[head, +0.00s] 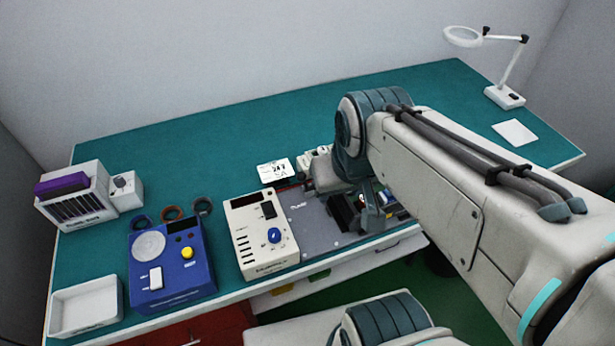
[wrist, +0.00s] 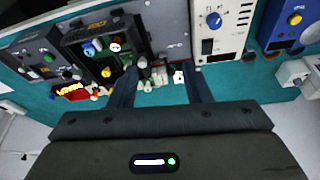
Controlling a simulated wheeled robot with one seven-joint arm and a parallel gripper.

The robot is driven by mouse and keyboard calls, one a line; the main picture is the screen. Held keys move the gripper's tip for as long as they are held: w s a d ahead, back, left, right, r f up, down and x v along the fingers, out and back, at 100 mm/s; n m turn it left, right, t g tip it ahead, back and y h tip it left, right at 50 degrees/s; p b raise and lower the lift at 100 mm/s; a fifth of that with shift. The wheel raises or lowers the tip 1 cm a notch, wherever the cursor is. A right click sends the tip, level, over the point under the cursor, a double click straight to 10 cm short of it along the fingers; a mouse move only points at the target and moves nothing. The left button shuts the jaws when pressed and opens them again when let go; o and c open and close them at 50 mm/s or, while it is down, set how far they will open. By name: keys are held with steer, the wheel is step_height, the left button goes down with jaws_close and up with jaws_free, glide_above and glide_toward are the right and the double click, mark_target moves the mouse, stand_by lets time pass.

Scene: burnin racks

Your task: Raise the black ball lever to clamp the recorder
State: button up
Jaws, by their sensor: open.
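In the head view my gripper (head: 372,212) hangs over the bench, partly hidden by my arm. A black framed unit (wrist: 107,50) on the plate carries blue, white and yellow knobs; it may be the recorder, but I cannot be sure. Small pale parts (wrist: 155,72) lie between and beyond the fingertips. I cannot clearly pick out the black ball lever; the arm covers much of the fixture in the head view.
A cream box with a blue knob (head: 258,228) stands left of the plate, then a blue box (head: 170,270), rings, and a white tray (head: 86,306). A magnifier lamp (head: 505,95) is back right. The rear bench (head: 230,130) is clear.

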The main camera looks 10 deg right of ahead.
steer(key=w+n+g+b, duration=0.15)
steer(key=w+n, duration=0.25)
steer(key=w, duration=0.6)
steer(key=n+g, duration=0.2)
steer(key=n, duration=0.2)
glide_toward(301, 173)
step_height(301, 173, down, 9)
steer(key=shift+w+f+p, duration=0.1)
steer(key=shift+f+p, duration=0.15)
steer(key=shift+p, duration=0.05)
jaws_close()
